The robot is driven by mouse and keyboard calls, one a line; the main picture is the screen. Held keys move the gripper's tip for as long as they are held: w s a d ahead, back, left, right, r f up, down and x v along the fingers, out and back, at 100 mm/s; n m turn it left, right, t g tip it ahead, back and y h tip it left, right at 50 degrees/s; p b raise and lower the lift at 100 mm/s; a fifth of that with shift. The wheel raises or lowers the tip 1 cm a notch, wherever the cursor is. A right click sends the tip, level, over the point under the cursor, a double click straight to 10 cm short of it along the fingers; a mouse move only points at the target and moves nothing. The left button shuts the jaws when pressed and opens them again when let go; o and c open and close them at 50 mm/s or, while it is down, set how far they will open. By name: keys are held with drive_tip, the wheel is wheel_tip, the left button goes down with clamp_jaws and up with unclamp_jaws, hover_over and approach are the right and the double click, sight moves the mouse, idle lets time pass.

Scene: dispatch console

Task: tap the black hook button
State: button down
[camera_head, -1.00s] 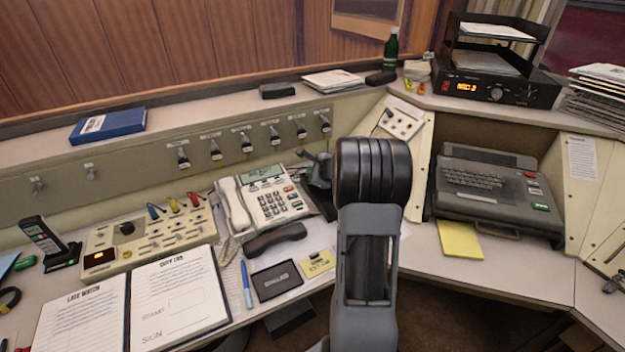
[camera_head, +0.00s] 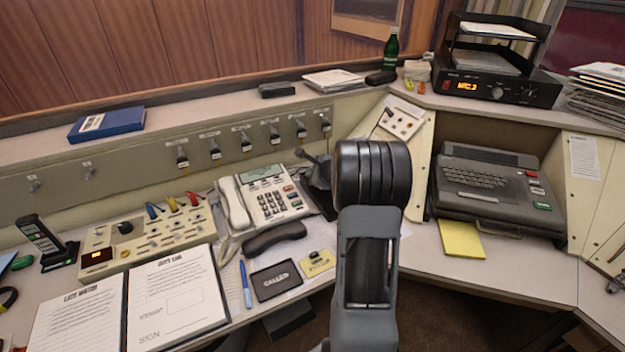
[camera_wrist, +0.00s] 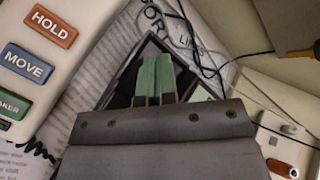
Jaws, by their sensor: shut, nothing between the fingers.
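A black cradle-like unit (camera_head: 322,196) stands right of the white desk phone (camera_head: 270,203), partly behind my arm. In the wrist view a black frame (camera_wrist: 127,75) lies below and around my gripper (camera_wrist: 155,62). Its two green fingertips are together with nothing between them, pointing down over the frame's inside. Whether they touch it, I cannot tell. I cannot make out the black hook button; the fingers and gripper body may cover it. A black handset (camera_head: 274,236) lies on the desk in front of the white phone.
Thin cables (camera_wrist: 205,65) run beyond the frame. A keyboard terminal (camera_head: 495,190) and yellow pad (camera_head: 461,239) are to the right, a switch panel (camera_head: 150,235) to the left.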

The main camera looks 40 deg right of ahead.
drive_tip(key=shift+s+f, duration=0.1)
drive_tip(key=shift+f, duration=0.4)
idle(0.4)
drive_tip(key=shift+r, duration=0.2)
drive_tip(key=shift+r+p, duration=0.4)
drive_tip(key=shift+r, duration=0.6)
drive_tip(key=shift+s+r+p, duration=0.2)
drive_tip(key=shift+r+p, duration=0.75)
drive_tip(key=shift+r, duration=0.25)
drive_tip(key=shift+s+r+p, duration=0.2)
drive_tip(key=shift+r+p, duration=0.7)
drive_tip(key=shift+r, duration=0.3)
